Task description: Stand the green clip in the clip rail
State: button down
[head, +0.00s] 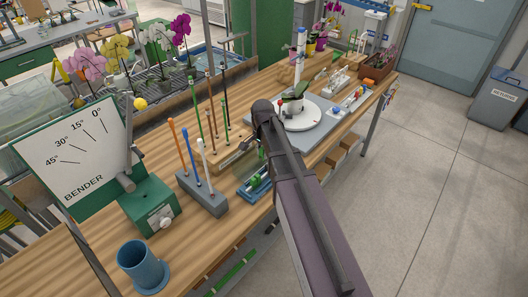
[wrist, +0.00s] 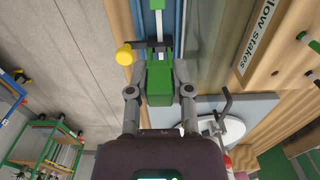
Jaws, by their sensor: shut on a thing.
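My gripper (wrist: 160,95) is shut on the green clip (wrist: 160,78), which sits between its two fingers in the wrist view. A blue rail (wrist: 180,18) lies just beyond the clip; from this angle I cannot tell whether the clip touches it. In the head view the blue rail (head: 252,194) lies near the front edge of the bench, with green pieces on it. My arm hides most of the gripper there, so the held clip cannot be made out clearly. A yellow round knob (wrist: 124,55) shows left of the clip in the wrist view.
A wooden stake block (head: 232,157) stands behind the rail, and a grey block with coloured stakes (head: 205,199) stands left. The green bender (head: 150,207) and blue cup (head: 141,264) are further left. A white turntable (head: 303,119) with a plant is beyond my arm.

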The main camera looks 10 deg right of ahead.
jog(key=shift+f, duration=0.15)
jog(key=b, duration=0.6)
send_over(263, 176)
jog(key=shift+f, duration=3.1)
jog(key=shift+f+b, duration=2.7)
jog(key=shift+b, duration=0.15)
jog(key=shift+c, duration=2.2)
grip_release()
jog(key=shift+r, duration=0.1)
